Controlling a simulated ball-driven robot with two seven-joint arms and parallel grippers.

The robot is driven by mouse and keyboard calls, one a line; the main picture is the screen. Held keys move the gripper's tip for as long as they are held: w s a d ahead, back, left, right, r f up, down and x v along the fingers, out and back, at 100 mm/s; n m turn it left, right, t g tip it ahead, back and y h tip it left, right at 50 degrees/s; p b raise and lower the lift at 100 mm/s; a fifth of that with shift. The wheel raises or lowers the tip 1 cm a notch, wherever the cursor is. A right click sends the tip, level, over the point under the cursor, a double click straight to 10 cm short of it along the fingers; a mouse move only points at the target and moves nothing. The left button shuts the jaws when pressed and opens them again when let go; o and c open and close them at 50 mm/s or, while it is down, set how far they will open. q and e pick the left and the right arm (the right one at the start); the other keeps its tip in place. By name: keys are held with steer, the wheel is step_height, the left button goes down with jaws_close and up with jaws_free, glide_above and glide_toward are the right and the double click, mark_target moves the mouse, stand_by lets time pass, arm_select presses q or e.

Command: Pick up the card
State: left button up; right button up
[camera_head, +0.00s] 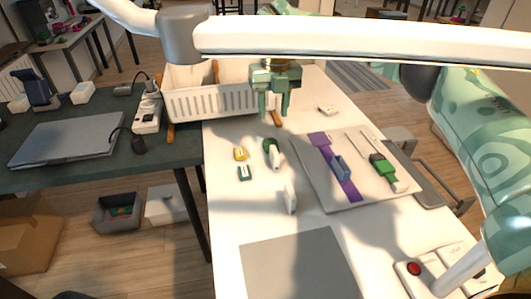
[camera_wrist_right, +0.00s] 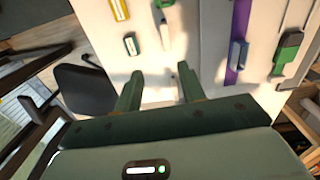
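I cannot tell for sure which thing is the card. A small flat pale piece (camera_head: 327,109) with a darker mark lies on the white table beyond the board. The small piece is not seen in that view. My left gripper is not in view.
A pale board (camera_head: 315,190) holds a purple strip (camera_head: 322,141), a blue block and a green block (camera_head: 382,164). Left of it lie a yellow piece (camera_head: 239,153), a teal piece (camera_head: 245,173) and green-and-white pieces. The white basket (camera_head: 210,102) stands behind. A grey mat (camera_head: 300,265) lies at the front.

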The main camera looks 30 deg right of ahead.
mark_target(275, 150)
steer(key=f+b, duration=0.1)
steer(key=f, duration=0.2)
steer(key=f+b, duration=0.2)
steer(key=f, duration=0.2)
steer(key=d+f+b, duration=0.1)
steer(key=f, duration=0.3)
steer(key=shift+f, duration=0.15)
steer(key=f+b, duration=0.2)
steer(key=f, duration=0.1)
steer(key=f+b, duration=0.1)
steer(key=f, duration=0.1)
steer(key=shift+w, duration=0.35)
steer(key=shift+s+r, duration=0.1)
steer(key=shift+r, duration=0.05)
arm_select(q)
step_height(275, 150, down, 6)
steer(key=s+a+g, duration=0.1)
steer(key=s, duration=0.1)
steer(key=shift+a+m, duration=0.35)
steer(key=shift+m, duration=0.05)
arm_select(e)
jaws_close()
